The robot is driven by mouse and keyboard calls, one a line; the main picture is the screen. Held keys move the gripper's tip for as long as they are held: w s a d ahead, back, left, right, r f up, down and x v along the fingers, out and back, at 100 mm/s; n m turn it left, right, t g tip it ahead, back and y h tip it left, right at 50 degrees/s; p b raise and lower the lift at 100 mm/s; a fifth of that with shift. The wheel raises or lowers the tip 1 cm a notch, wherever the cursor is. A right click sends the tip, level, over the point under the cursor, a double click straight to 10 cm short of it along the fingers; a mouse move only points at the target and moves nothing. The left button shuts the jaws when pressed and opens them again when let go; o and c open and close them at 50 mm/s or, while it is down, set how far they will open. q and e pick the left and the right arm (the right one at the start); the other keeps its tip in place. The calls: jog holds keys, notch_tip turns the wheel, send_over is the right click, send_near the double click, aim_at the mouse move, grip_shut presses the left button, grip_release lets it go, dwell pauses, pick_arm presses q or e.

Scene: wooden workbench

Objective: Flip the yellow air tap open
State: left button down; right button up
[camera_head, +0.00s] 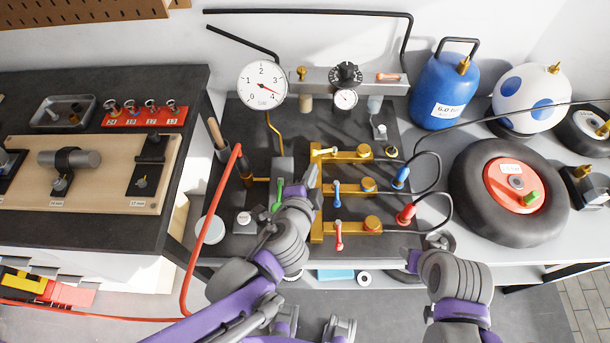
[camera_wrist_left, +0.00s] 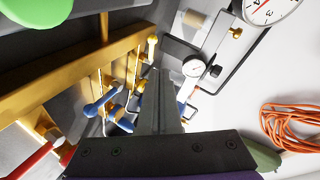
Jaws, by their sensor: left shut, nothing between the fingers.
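The yellow tap's pale yellow lever (camera_head: 326,152) is on the top branch of the brass manifold (camera_head: 316,228). In the left wrist view the lever (camera_wrist_left: 152,47) stands just beyond my fingertips. My left gripper (camera_head: 312,168) is shut and empty, just below and left of the lever in the head view. Its closed fingers (camera_wrist_left: 158,78) point toward the lever in the wrist view; I cannot tell whether they touch it. My right gripper (camera_head: 438,240) hangs at the bench's front edge, right of the manifold, away from the yellow tap; its jaws are unclear.
A blue lever (camera_head: 337,192) and a red lever (camera_head: 339,234) are on the lower branches. A green lever (camera_head: 277,198) is left of the manifold. A gauge (camera_head: 263,85) stands behind. Black hoses and a wheel (camera_head: 515,185) are on the right.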

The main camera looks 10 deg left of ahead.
pick_arm(q)
jog(key=s, duration=0.1)
jog(key=s+a+r, duration=0.1)
jog(key=shift+s+r+p, duration=0.1)
jog(key=shift+s+p, duration=0.2)
jog(key=shift+p, duration=0.05)
dwell(0.4)
